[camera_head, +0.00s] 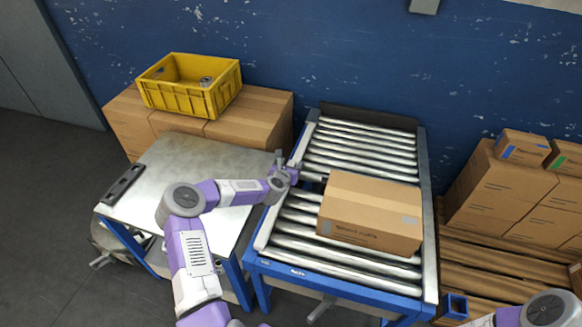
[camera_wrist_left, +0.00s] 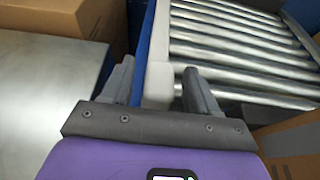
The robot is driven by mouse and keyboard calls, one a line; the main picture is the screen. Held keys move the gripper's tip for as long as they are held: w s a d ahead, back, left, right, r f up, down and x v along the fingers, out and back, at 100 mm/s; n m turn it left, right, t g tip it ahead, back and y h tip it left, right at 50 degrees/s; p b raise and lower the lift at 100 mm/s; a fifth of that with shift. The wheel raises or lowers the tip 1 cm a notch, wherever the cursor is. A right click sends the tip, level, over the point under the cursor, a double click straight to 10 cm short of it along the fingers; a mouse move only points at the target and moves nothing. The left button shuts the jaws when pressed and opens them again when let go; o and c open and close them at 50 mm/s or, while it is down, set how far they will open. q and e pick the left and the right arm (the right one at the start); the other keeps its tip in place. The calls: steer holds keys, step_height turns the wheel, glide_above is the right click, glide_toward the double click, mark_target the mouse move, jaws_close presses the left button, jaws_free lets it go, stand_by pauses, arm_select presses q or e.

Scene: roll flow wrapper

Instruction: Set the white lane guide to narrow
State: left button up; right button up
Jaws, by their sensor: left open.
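The white lane guide (camera_wrist_left: 158,62) is a pale bar along the left side of the rollers, just inside the blue frame, in the left wrist view. It also shows at the conveyor's left edge in the head view (camera_head: 301,146). My left gripper (camera_head: 287,166) is at that left edge, about midway along the conveyor. In the left wrist view its open fingers (camera_wrist_left: 155,88) stand on either side of the guide's near end. I cannot tell whether they touch it. My right gripper is out of view; only part of its arm shows at lower right.
A cardboard box (camera_head: 370,212) sits on the conveyor rollers (camera_head: 362,150), close to the right of my left gripper. A steel table (camera_head: 190,160) is at left, with a yellow crate (camera_head: 190,98) on boxes behind it. Stacked boxes (camera_head: 500,190) stand at right.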

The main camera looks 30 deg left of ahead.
arm_select(q)
steer(key=shift+w+f, duration=0.1)
steer(key=shift+w, duration=0.2)
steer(key=shift+c, duration=0.4)
jaws_close()
steer(key=shift+d, duration=0.1)
